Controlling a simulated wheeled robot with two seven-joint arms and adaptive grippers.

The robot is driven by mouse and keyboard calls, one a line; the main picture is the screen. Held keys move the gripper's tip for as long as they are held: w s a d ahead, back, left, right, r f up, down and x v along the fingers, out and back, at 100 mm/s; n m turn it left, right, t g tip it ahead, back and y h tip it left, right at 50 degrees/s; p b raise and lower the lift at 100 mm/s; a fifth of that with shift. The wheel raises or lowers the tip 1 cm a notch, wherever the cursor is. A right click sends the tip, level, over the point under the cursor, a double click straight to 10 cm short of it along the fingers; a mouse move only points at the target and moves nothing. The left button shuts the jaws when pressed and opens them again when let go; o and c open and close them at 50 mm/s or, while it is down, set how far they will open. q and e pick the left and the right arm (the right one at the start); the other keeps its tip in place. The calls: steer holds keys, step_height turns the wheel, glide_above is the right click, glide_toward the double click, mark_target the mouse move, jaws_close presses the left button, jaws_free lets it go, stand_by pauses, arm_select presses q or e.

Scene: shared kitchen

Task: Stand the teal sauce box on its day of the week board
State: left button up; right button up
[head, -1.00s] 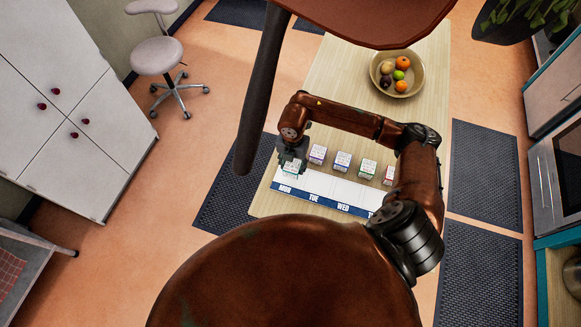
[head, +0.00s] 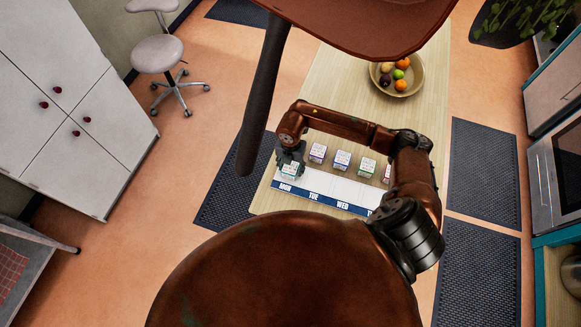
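The day of the week board (head: 331,189) lies on the table, white with a blue strip reading MON, TUE, WED and a partly covered label. The teal sauce box (head: 289,171) is at its left end, upright over the MON column. My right gripper (head: 291,160) is at the back and top of this box and appears shut on it; the fingers are small and partly hidden. I cannot tell whether the box's base touches the board. My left gripper is not in view.
A fruit bowl (head: 416,88) stands farther back on the table (head: 432,75).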

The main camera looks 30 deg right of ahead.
mark_target(290, 167)
steer(key=shift+o, duration=1.4)
steer(key=shift+r, duration=0.3)
step_height(290, 167, up, 12)
steer(key=b, duration=0.2)
steer(key=shift+a+f, duration=0.1)
steer(key=shift+f, duration=0.05)
